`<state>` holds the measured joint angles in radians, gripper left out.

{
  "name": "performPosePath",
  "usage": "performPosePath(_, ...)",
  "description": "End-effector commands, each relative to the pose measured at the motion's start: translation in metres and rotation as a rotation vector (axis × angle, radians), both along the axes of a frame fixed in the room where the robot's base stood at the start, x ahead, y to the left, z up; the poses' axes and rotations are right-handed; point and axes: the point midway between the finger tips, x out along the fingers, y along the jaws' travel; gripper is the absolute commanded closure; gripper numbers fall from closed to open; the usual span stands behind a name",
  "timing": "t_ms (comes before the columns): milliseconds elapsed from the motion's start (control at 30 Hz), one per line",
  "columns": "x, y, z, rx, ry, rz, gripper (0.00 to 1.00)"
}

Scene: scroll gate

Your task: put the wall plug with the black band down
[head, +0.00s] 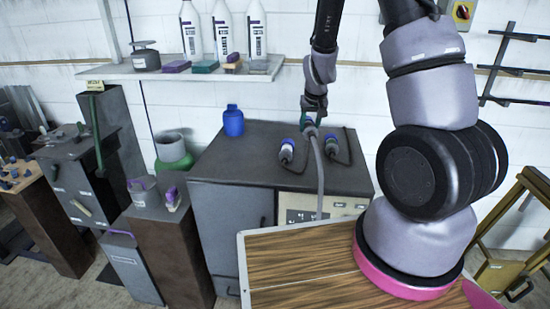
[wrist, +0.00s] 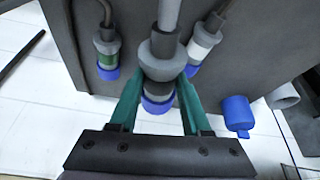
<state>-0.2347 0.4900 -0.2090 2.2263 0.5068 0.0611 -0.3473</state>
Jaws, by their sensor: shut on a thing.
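My gripper (head: 311,121) is over the dark grey cabinet top (head: 265,140). In the wrist view its green fingers (wrist: 161,82) are shut on a grey wall plug (wrist: 159,90) with a dark band and a blue end. Its grey cable (head: 320,185) hangs down past the cabinet's front in the head view. Whether the held plug touches the cabinet top I cannot tell. Two similar plugs lie beside it: one with a white band (wrist: 204,40), one with a green band (wrist: 107,60). They also show in the head view, left (head: 287,150) and right (head: 332,147).
A blue bottle (head: 233,121) stands at the cabinet top's left rear. A wall shelf (head: 190,71) with white bottles is above. A wooden tabletop (head: 300,265) is in front. The cabinet top is bare left of the plugs.

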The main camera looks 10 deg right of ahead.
Motion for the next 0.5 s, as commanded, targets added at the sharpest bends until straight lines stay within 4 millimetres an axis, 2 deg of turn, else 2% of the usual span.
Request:
performPosePath(200,-0.001,-0.002,-0.041,0.001,0.006,-0.005,1.0)
performPosePath(367,0.0,-0.001,-0.056,0.0,0.003,-0.002,1.0)
performPosePath(500,-0.001,-0.001,-0.077,0.001,0.005,-0.003,1.0)
